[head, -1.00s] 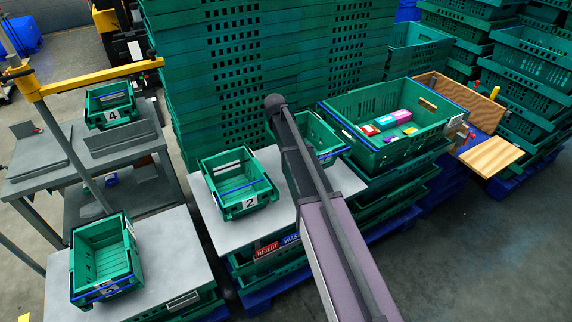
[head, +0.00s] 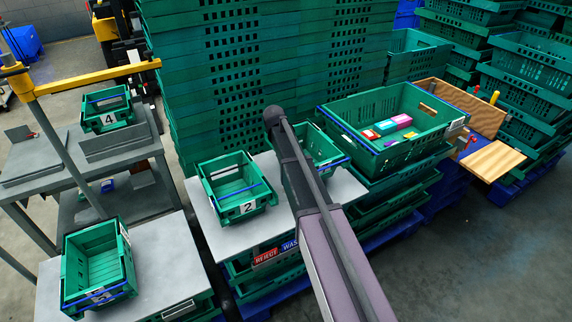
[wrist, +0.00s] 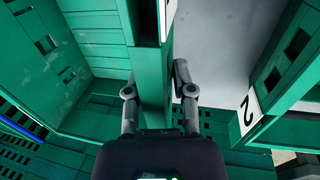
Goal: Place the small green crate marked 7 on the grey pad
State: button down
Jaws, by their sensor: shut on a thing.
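A small green crate with a blue-edged rim (head: 326,158) stands on the light grey tabletop, partly hidden behind my arm. Its number cannot be read. In the wrist view my gripper (wrist: 160,88) is shut on a green crate wall (wrist: 152,60), with one finger on each side of it. A sliver of a white label (wrist: 162,18) shows on that wall. In the head view my gripper is hidden behind the arm. The crate marked 2 (head: 238,187) stands close to the left; its label also shows in the wrist view (wrist: 249,108). I cannot single out a grey pad.
A large green crate (head: 345,125) with coloured packs stands close on the right. A small crate (head: 98,268) is at the lower left, and one marked 4 (head: 107,110) is on the grey rack. Tall crate stacks (head: 250,70) rise behind. A yellow bar (head: 100,76) crosses the left.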

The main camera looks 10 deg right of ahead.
jog(key=shift+f+b, duration=1.45)
jog(key=shift+f, duration=0.3)
jog(key=shift+c, duration=2.3)
grip_release()
notch_tip(320, 180, up, 12)
jog(key=a+p, duration=0.2)
jog(key=p, duration=0.9)
jog(key=shift+s+a+p, duration=0.15)
jog(key=shift+s+p, duration=0.2)
jog(key=shift+p, duration=0.05)
jog(key=shift+s, duration=0.1)
